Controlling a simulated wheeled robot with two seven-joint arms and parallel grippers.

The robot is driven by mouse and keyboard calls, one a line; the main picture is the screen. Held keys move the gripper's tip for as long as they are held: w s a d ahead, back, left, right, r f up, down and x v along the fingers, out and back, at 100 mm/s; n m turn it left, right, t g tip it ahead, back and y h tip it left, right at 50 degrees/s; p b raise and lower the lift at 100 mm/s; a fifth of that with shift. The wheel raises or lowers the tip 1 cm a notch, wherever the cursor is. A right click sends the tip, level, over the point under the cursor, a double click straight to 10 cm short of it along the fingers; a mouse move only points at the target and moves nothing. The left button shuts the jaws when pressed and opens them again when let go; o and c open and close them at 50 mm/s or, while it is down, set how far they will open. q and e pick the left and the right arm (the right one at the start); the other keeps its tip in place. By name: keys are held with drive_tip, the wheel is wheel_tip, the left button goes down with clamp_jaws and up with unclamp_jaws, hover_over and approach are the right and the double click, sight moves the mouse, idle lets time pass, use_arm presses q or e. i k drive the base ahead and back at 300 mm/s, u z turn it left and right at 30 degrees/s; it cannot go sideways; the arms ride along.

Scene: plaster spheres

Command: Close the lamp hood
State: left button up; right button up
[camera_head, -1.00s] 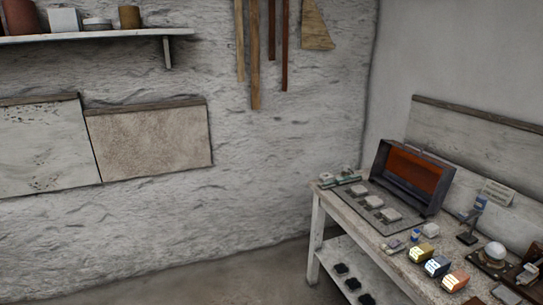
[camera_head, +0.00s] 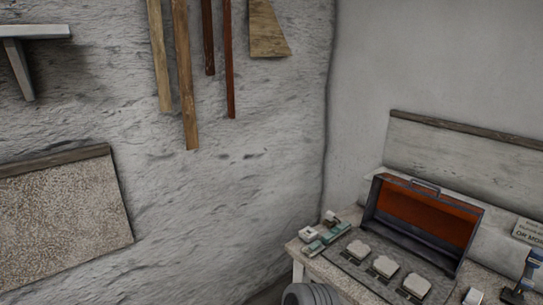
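The lamp hood (camera_head: 425,214) is a dark metal cover with an orange-red inside and a small handle (camera_head: 425,186) on its top edge. It stands open, raised at the back of a flat dark base plate (camera_head: 348,262) on the bench at the lower right. Three pale pieces (camera_head: 384,266) sit in a row on the plate in front of the hood.
The bench (camera_head: 295,245) stands in the corner against the wall. Small green and white items (camera_head: 327,236) lie left of the plate. A blue-grey stand (camera_head: 530,270) and a sign (camera_head: 528,232) are to the right. Wooden strips (camera_head: 185,80) hang on the wall.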

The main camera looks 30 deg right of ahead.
sight(456, 226)
drive_tip(key=z, duration=0.75)
drive_tip(key=i, duration=1.15)
drive_tip(key=z, duration=1.3)
